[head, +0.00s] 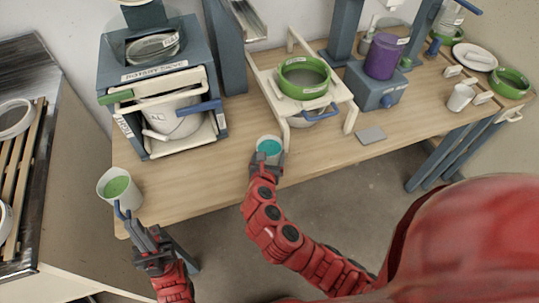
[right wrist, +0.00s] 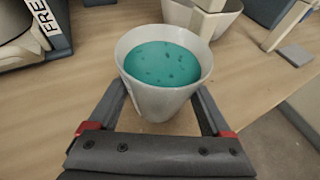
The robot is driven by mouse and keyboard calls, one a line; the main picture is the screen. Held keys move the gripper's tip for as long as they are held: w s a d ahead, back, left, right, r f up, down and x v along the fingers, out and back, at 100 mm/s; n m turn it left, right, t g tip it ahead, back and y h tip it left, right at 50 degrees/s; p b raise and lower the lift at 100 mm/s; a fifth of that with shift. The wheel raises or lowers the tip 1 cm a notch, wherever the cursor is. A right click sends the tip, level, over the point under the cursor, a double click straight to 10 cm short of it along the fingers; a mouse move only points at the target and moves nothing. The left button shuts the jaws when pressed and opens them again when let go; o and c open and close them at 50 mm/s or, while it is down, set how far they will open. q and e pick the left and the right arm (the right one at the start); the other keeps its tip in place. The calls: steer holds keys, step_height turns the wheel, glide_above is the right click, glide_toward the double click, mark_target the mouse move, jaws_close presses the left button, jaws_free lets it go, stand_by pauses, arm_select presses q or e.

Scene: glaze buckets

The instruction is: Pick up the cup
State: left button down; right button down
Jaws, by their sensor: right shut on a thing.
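A white cup (head: 269,149) filled with teal glaze is at the front edge of the wooden table in the head view. It also shows upright in the right wrist view (right wrist: 160,98), between the two fingers. My right gripper (head: 266,163) is shut on this cup; I cannot tell whether its base touches the table. A white bucket (head: 119,188) with green glaze and a blue handle is at the table's left front corner. My left gripper (head: 133,226) is at that handle; whether its jaws are closed on it is unclear.
A blue-grey cabinet (head: 113,66) holding a white bucket stands behind on the left. A cream stand (head: 266,78) with a green-rimmed sieve is behind the cup. A purple container (head: 383,57) sits on a blue box. A small grey tile (head: 370,135) lies right of the cup.

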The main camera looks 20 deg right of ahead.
mark_target(270, 160)
steer(key=shift+r, duration=1.45)
steer(key=shift+s+r, duration=0.1)
steer(key=shift+s, duration=0.05)
steer(key=shift+s+a+b, duration=0.3)
steer(key=shift+s+b, duration=0.05)
steer(key=shift+s, duration=0.3)
steer(key=s, duration=0.1)
steer(key=s+a, duration=0.1)
steer(key=s, duration=0.2)
steer(key=shift+a+r, duration=0.2)
steer(key=shift+r, duration=0.1)
steer(key=v, duration=0.1)
steer(key=p+v, duration=0.1)
steer(key=v, duration=0.1)
steer(key=shift+s+d+f, duration=0.1)
steer(key=shift+s+f, duration=0.05)
steer(key=shift+f, duration=0.05)
steer(key=s+a+p, duration=0.2)
steer(key=s, duration=0.4)
steer(key=shift+s, duration=0.3)
steer(key=shift+r, duration=0.1)
